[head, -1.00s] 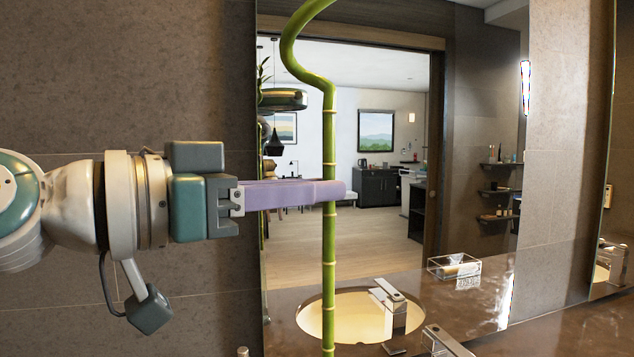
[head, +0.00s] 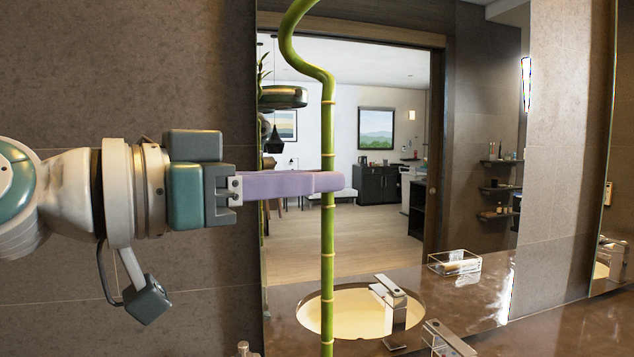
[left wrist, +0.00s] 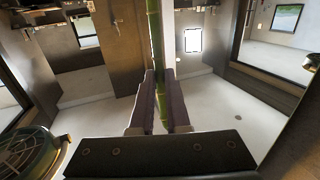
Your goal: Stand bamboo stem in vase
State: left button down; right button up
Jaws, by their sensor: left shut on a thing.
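The green bamboo stem (head: 328,240) stands nearly upright in the head view, with a curl at its top that runs out of the picture. Its lower end is cut off by the bottom edge. My left gripper (head: 335,182) is shut on the stem at about mid-picture, its purple fingers level. In the left wrist view the stem (left wrist: 155,45) runs between the two fingers of the left gripper (left wrist: 160,100). No vase can be made out in either view. My right gripper is not in view.
A wide mirror (head: 385,240) behind the stem reflects the room and the counter. A faucet (head: 447,340) rises from the brown counter (head: 570,325) at the lower right. A small metal-looking top (head: 243,349) shows at the bottom edge, left of the stem.

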aim_at(322, 213)
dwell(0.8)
pick_arm(q)
jog(key=shift+f+b, duration=1.55)
jog(key=shift+b, duration=0.35)
notch_tip(322, 213, down, 20)
jog(key=b, duration=2.1)
dwell(1.1)
jog(key=c, duration=0.8)
grip_release()
jog(key=shift+f, duration=0.1)
